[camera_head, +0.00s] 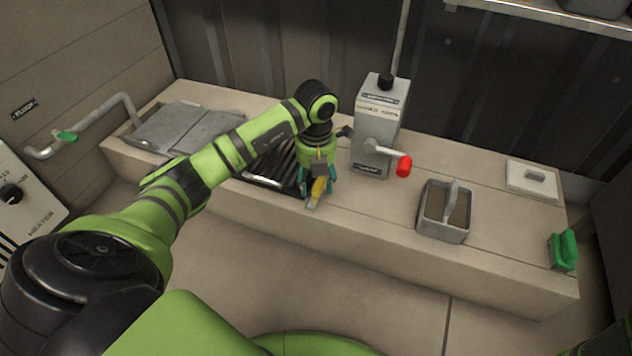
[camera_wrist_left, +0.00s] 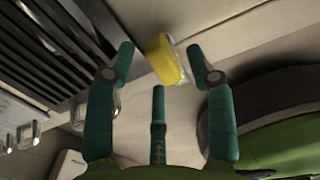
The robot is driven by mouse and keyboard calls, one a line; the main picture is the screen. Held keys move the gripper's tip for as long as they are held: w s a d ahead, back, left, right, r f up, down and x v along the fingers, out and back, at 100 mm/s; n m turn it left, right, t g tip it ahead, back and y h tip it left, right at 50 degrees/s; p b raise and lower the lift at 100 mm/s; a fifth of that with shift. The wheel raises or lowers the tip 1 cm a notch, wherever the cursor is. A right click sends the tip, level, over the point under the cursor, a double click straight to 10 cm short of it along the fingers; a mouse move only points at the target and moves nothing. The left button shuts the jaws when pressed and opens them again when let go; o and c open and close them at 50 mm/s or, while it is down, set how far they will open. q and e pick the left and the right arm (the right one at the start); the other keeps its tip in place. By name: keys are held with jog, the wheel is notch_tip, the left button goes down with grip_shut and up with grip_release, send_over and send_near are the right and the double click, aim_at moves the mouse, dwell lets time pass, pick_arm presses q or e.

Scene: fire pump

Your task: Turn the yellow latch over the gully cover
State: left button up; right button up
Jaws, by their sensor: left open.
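The yellow latch (camera_head: 318,188) is at the right end of the dark slatted gully cover (camera_head: 262,180), close to the ledge's front edge. My left gripper (camera_head: 317,190) is over the latch, pointing down. In the left wrist view the yellow latch (camera_wrist_left: 163,60) lies between the spread tips of my left gripper (camera_wrist_left: 161,52), nearer the right finger. The fingers are open, with gaps visible beside the latch; contact cannot be told. The gully cover (camera_wrist_left: 62,45) shows at the upper left there. My arm hides part of the cover in the head view. My right gripper is out of view.
A grey box (camera_head: 378,130) with a red-knobbed lever (camera_head: 403,166) stands just right of my gripper. A grey bin (camera_head: 444,212), white lidded plate (camera_head: 532,180) and green brush-like object (camera_head: 563,250) are further right. Grey panels (camera_head: 185,130) lie left.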

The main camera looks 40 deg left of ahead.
pick_arm(q)
grip_shut()
